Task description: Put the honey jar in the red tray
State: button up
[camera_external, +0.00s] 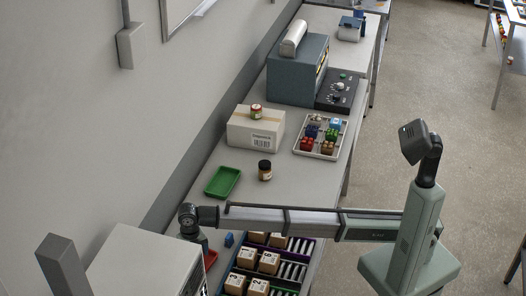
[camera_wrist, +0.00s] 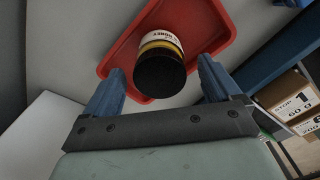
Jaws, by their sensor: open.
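The honey jar (camera_wrist: 160,66) has a black lid and a white and yellow label with partly readable lettering. In the wrist view it is between the two blue fingers of my gripper (camera_wrist: 160,72), which is open, with gaps beside the jar. The jar appears within the outline of the red tray (camera_wrist: 208,32), lid towards the camera. The tray's underside contact with the jar is hidden. In the external view, only a sliver of the red tray (camera_external: 211,259) shows beside my arm, and the jar there is hidden.
A green tray (camera_external: 222,182) and another dark-lidded jar (camera_external: 265,170) stand farther along the bench. A red-lidded jar (camera_external: 256,111) sits on a cardboard box (camera_external: 255,130). A divided organizer (camera_external: 310,250) with small labelled boxes (camera_external: 268,262) lies right of the red tray.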

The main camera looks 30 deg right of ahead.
notch_tip(320, 180, up, 9)
jog(key=shift+f, duration=0.1)
dwell(0.7)
